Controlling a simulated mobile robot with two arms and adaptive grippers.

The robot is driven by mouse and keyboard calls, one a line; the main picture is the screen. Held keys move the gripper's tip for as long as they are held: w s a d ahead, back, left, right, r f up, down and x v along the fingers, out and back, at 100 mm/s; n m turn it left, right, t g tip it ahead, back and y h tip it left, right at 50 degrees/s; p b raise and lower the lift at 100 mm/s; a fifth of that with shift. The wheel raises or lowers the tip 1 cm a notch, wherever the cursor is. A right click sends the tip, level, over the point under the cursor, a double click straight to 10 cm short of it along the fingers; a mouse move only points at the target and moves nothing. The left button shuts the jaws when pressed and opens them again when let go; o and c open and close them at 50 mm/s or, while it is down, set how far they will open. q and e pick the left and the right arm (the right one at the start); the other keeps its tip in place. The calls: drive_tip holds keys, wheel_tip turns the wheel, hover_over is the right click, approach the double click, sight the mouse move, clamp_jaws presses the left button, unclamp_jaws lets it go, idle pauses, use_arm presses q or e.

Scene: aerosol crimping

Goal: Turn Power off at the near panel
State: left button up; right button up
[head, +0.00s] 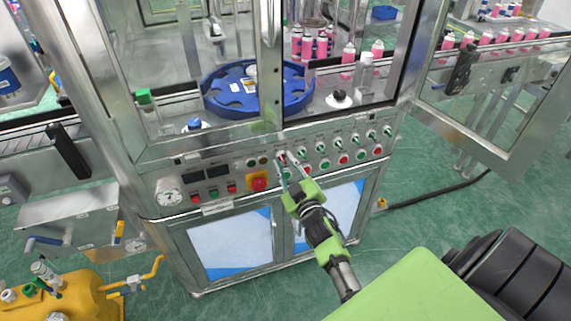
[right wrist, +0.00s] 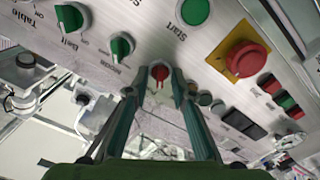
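The near control panel (head: 225,187) runs across the front of the machine, with several knobs, buttons and a red emergency stop on a yellow plate (head: 258,182). My right gripper (head: 284,160) reaches the panel from below, its fingertips close to the upper row of switches. In the right wrist view, a red rotary knob (right wrist: 159,74) sits between the two fingertips, which stand apart on either side of it. Contact with the knob cannot be made out. Its label is not readable. My left gripper is not in view.
Green knobs (right wrist: 122,47), a green Start button (right wrist: 195,11) and the emergency stop (right wrist: 245,59) lie close around the fingers. A blue turntable (head: 232,96) is behind the glass. An open glass door (head: 490,105) stands at the right.

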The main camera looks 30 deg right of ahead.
drive_tip(key=shift+s+a+f, duration=0.1)
drive_tip(key=shift+s, duration=0.25)
drive_tip(key=v, duration=1.1)
drive_tip(key=shift+s+a, duration=0.1)
drive_tip(key=shift+s, duration=0.05)
drive_tip(key=s+a+f+g+y, duration=0.1)
drive_tip(key=s+a+f+g, duration=0.25)
drive_tip(key=f, duration=0.75)
drive_tip(key=s+a+f+m+g+y, duration=0.1)
drive_tip(key=s+a+f+g, duration=0.2)
drive_tip(key=f, duration=0.8)
drive_tip(key=s+a+f+g+y, duration=0.15)
drive_tip(key=s+a+f, duration=0.25)
drive_tip(key=f, duration=0.7)
drive_tip(key=s+f+g, duration=0.3)
drive_tip(key=s+f, duration=0.2)
drive_tip(key=s, duration=0.5)
drive_tip(key=s+f+g, duration=0.2)
drive_tip(key=s+f, duration=0.4)
drive_tip(key=s, duration=0.4)
drive_tip(key=s+f+g, duration=0.3)
drive_tip(key=s+f, duration=0.3)
drive_tip(key=s, duration=0.4)
drive_tip(key=shift+a+g, duration=0.25)
drive_tip(key=shift+g, duration=0.05)
